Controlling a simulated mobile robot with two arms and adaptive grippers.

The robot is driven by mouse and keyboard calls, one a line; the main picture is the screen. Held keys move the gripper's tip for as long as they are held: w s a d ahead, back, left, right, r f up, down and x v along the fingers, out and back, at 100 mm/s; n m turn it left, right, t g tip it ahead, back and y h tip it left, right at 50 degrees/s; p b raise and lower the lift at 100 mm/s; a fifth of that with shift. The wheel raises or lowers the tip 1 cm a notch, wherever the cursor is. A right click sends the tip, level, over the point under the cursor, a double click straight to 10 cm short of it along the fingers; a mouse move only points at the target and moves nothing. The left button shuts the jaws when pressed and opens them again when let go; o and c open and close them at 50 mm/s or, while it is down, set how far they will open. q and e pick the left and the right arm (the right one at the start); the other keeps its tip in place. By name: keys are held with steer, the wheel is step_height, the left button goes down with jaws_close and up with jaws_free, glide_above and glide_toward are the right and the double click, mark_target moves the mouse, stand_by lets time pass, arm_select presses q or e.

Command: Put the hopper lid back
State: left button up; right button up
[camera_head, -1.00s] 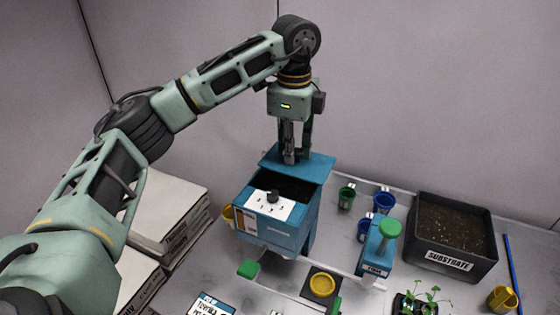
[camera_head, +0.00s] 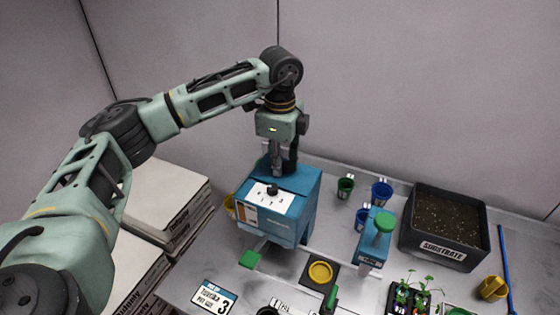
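The blue hopper (camera_head: 296,234) stands at the centre of the bench, with a white label and a dark knob on its sloped front. The flat blue hopper lid (camera_head: 293,180) lies over its top, and the dark opening no longer shows. My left gripper (camera_head: 280,172) points down at the lid's rear left part. Its fingers look closed on a part of the lid, though the fingertips are partly hidden. Whether the lid sits fully flush cannot be told. My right gripper is not in view.
Green and blue cups (camera_head: 381,192) stand right of the hopper, near a blue device with a green knob (camera_head: 384,221). A black substrate box (camera_head: 442,258) is further right. A yellow dish (camera_head: 320,271) is in front.

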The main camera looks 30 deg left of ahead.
arm_select(q)
steer(key=o, duration=0.4)
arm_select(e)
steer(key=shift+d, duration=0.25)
arm_select(q)
steer(key=shift+r, duration=0.1)
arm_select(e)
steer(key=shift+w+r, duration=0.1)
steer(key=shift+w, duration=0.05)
